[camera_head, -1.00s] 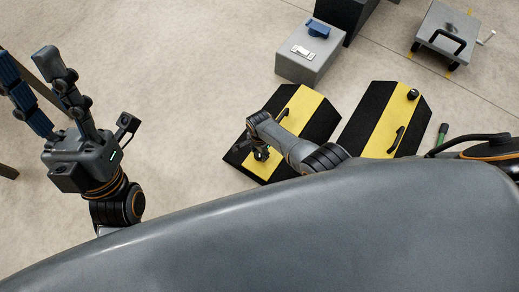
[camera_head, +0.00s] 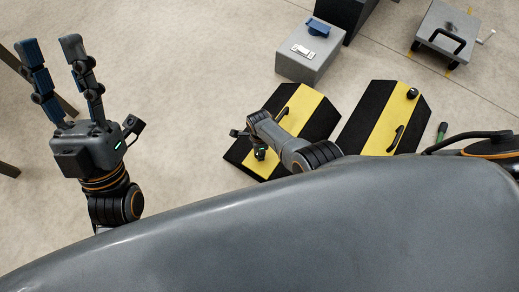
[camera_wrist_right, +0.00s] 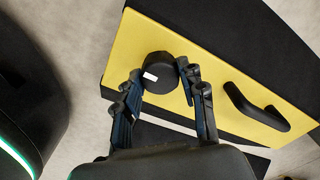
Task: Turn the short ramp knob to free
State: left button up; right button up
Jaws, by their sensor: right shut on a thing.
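Two black ramps with yellow bands lie on the floor in the head view, the left ramp (camera_head: 313,119) and the right ramp (camera_head: 361,127). My right gripper (camera_wrist_right: 161,74) is over the near end of the left ramp. In the right wrist view its fingers are shut on a round black knob (camera_wrist_right: 158,63) with a white mark on its top, set on the yellow band. In the head view my arm hides that knob. The right ramp has a similar black knob (camera_head: 413,93) at its far end. My left gripper (camera_head: 48,45) is open and empty, off to the left.
Each ramp has a black handle, one beside the held knob (camera_wrist_right: 258,108). A grey box (camera_head: 305,64) with a blue item (camera_head: 318,27) stands behind the ramps. A grey cart-like case (camera_head: 446,32) is at the back right. The floor at centre left is clear.

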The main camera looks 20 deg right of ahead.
jog(key=shift+s, duration=0.1)
dwell(0.3)
jog(key=o, duration=1.1)
jog(key=shift+d, duration=0.1)
jog(key=shift+o, duration=0.2)
jog(key=shift+r, duration=3.7)
